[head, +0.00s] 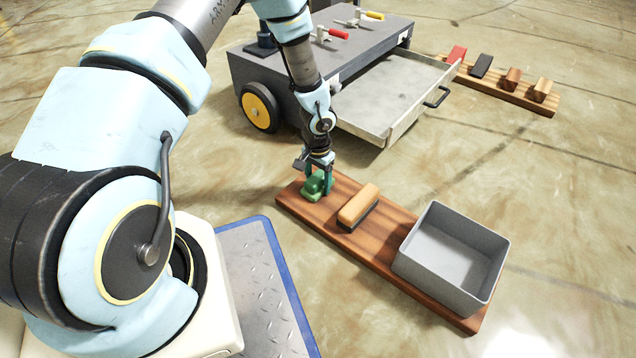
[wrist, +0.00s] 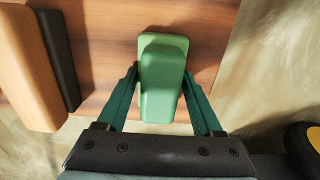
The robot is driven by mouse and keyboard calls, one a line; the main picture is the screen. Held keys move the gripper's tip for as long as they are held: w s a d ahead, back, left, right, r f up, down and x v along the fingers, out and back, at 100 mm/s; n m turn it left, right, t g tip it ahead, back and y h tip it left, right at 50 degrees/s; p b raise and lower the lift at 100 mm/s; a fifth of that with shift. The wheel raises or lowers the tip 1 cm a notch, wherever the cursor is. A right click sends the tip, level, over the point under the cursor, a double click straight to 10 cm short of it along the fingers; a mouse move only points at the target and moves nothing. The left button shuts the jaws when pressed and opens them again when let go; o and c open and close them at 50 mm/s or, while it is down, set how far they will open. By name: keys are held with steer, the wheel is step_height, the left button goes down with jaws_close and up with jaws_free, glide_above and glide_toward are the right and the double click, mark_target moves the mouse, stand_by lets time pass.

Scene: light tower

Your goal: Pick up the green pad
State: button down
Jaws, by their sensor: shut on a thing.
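The green pad (wrist: 162,85) is upright between the two fingers of my gripper in the wrist view. It also shows in the head view (head: 312,186), at the left end of the wooden board (head: 375,254), partly hidden by the fingers. My gripper (head: 320,178) points down over that end of the board and is shut on the pad; it also shows in the wrist view (wrist: 166,100). I cannot tell whether the pad still touches the board.
A tan and black block (head: 358,206) stands close beside the pad on the board. A grey open bin (head: 452,258) sits at the board's right end. Behind is a grey cart (head: 290,75) with an open drawer (head: 385,95). Another board (head: 500,88) holds several blocks.

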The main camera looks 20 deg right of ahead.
mark_target(318, 175)
step_height(318, 175, up, 10)
steer(key=p, duration=0.5)
